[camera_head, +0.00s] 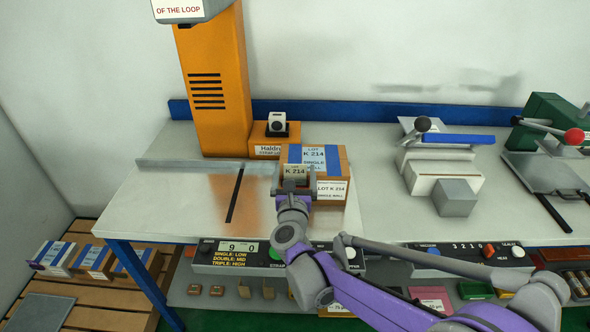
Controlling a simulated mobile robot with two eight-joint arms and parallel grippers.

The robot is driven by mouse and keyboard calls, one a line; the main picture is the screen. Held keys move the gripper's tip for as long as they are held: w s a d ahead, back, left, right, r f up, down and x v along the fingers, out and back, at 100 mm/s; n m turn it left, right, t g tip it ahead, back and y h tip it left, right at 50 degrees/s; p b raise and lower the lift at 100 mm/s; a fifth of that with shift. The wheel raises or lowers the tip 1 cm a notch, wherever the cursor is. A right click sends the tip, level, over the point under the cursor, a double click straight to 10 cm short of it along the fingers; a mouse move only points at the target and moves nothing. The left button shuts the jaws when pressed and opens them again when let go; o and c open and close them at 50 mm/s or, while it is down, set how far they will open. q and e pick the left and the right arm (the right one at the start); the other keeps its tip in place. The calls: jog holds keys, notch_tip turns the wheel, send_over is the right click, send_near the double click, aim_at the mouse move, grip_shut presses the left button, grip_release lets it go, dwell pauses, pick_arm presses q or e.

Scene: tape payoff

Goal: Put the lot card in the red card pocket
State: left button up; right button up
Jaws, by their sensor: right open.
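A cardboard box (338,160) with blue bands stands on the table, with a white "LOT K 214" label on its top and another on its front. A small "K 214" card (294,169) shows at the box's left front, right at my right gripper (293,182). That gripper is open with its fingers at the card; I cannot tell whether they touch it. The gripper and wrist hide part of the card and box front. I cannot make out a red card pocket for certain. My left gripper is not in view.
An orange machine column (220,85) stands left of the box. A grey metal block (455,197) and lever presses stand at the right. Control panels (235,253) line the table's front edge, above a shelf of small items. Taped boxes (95,260) lie on a pallet at lower left.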

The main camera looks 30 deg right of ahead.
jog(key=v, duration=1)
jog(key=shift+s+a, duration=0.2)
jog(key=shift+s, duration=0.05)
jog(key=s+a+f+n+y, duration=0.2)
jog(key=a+n+y, duration=0.4)
jog(key=n, duration=0.7)
jog(key=s+a+f+n+y, duration=0.1)
jog(key=a+n+y, duration=0.45)
jog(key=n, duration=0.65)
jog(key=s+d+f+n+g+h, duration=0.2)
jog(key=s+f+n+g, duration=0.8)
jog(key=s+n, duration=0.7)
notch_tip(320, 180, down, 3)
jog(key=shift+s+d+r, duration=0.1)
jog(key=shift+s+d, duration=0.15)
jog(key=shift+d, duration=0.25)
